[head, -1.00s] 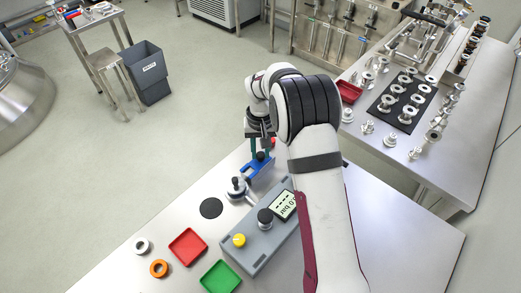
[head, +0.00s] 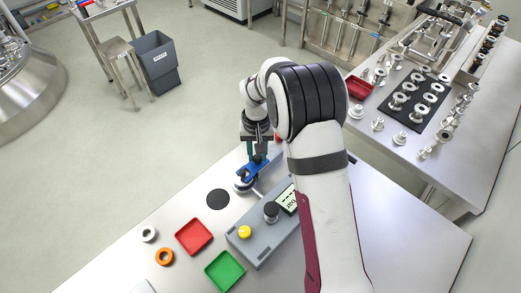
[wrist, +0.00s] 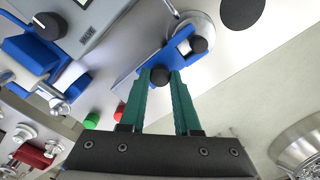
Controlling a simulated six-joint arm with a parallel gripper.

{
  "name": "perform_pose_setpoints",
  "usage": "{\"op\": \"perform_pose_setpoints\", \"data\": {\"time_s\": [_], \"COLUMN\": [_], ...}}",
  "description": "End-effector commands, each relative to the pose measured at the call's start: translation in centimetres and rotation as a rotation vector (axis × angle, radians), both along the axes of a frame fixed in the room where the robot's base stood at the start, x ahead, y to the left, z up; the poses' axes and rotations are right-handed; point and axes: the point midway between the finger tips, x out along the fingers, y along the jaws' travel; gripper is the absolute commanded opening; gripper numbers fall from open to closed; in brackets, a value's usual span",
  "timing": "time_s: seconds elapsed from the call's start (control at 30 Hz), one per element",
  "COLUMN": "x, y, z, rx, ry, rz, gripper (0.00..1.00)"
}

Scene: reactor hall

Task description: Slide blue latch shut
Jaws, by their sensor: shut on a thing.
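The blue latch (head: 252,173) is a flat blue slide at the table's far left edge. In the wrist view the latch (wrist: 180,57) has one end reaching over a round steel base (wrist: 204,28). A black-topped post (wrist: 199,44) of that base stands at the latch's open slot; how deep it sits there is hard to tell. My gripper (wrist: 160,80), with green fingers, is shut on the latch's black knob (wrist: 160,75). In the head view my gripper (head: 255,161) is above the latch, and the knob is mostly hidden.
A grey control box (head: 262,241) with a yellow button (head: 244,232) and display stands close by. A black disc (head: 218,198), red tray (head: 193,237), green tray (head: 225,271) and orange ring (head: 164,257) lie on the table. Another blue part (wrist: 30,53) shows in the wrist view.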

Motion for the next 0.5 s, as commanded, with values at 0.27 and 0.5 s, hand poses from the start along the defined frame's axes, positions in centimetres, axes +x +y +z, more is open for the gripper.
{"op": "perform_pose_setpoints", "data": {"time_s": [0.27, 0.5], "x": [-0.28, -0.22], "y": [0.37, 0.26], "z": [0.02, 0.01], "rx": [0.006, 0.005], "ry": [0.009, 0.007], "rz": [-0.005, -0.004], "gripper": [0.61, 0.61]}}
